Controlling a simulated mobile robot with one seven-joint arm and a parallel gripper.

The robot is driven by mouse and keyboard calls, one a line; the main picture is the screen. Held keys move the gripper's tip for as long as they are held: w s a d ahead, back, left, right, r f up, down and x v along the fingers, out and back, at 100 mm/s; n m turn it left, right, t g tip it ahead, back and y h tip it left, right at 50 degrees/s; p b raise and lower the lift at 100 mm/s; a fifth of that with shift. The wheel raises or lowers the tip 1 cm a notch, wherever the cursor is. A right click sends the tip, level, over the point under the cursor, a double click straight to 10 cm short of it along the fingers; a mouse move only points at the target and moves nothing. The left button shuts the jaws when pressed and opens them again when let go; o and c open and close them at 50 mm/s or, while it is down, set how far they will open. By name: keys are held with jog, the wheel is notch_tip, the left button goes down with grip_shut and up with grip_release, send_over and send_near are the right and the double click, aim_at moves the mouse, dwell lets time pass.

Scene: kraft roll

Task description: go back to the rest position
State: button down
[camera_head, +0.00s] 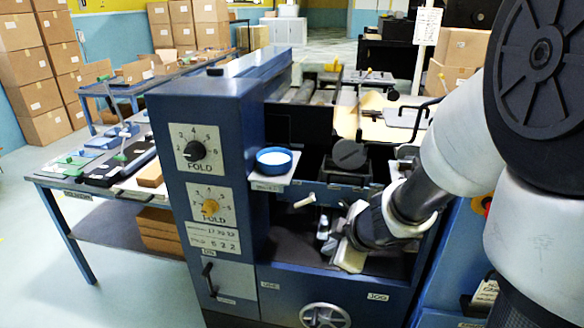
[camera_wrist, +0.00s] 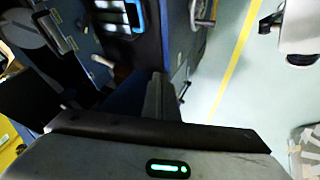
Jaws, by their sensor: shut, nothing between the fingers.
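My arm comes in from the right in the head view. My gripper (camera_head: 338,244) is low in the open bay of the blue machine (camera_head: 225,110), in front of the dark recess. The fingertips are hard to make out there. In the wrist view my gripper (camera_wrist: 156,84) shows as narrow dark fingers close together, with nothing visible between them. A pale piece (camera_head: 350,257) shows beside the gripper; I cannot tell whether it touches it.
The machine has two dials marked FOLD, a blue round dish (camera_head: 274,160) on a small shelf, a pale peg-like handle (camera_head: 305,201) and a handwheel (camera_head: 326,316). A worktable (camera_head: 60,185) stands at left. Floor is clear at lower left (camera_head: 50,290). Cardboard boxes (camera_head: 40,65) are stacked behind.

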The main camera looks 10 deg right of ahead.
jog(key=s+d+r+m+t+h, duration=0.2)
jog(key=d+r+m+h, duration=0.5)
jog(key=r, duration=0.6)
jog(key=s+a+r+m+g+y, duration=0.1)
jog(key=s+a+m+g+y, duration=0.2)
jog(key=s, duration=0.5)
jog(key=s+a+r+m+g+y, duration=0.1)
jog(key=s+a+m+y, duration=0.15)
jog(key=s+a, duration=0.45)
notch_tip(320, 180, up, 16)
jog(key=s+d+p, duration=0.1)
jog(key=d+p, duration=0.1)
jog(key=p, duration=1.5)
jog(key=shift+d+r+h, duration=0.15)
jog(key=shift+r+h, duration=0.1)
jog(key=shift+h, duration=0.2)
jog(key=shift+m, duration=0.25)
